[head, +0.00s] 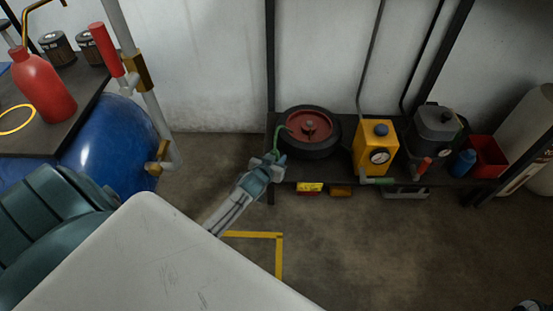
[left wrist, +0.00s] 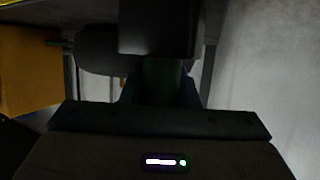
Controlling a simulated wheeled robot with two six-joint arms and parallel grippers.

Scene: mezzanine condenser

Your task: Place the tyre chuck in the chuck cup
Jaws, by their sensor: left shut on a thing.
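My left gripper (head: 270,163) is at the left front of the shelf, just below and left of the wheel. It is shut on a thin green thing (head: 279,140) that curves up in front of the wheel and looks like the tyre chuck. In the left wrist view a dim green part (left wrist: 162,76) shows between the dark fingers; its shape is mostly hidden. I cannot make out for sure which thing is the chuck cup.
The shelf (head: 455,184) holds a wheel with a red hub (head: 312,126), a yellow gauge box (head: 374,138), a grey unit (head: 434,125), a blue bottle (head: 463,163) and a red bin (head: 489,156). A blue tank (head: 110,145) stands left.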

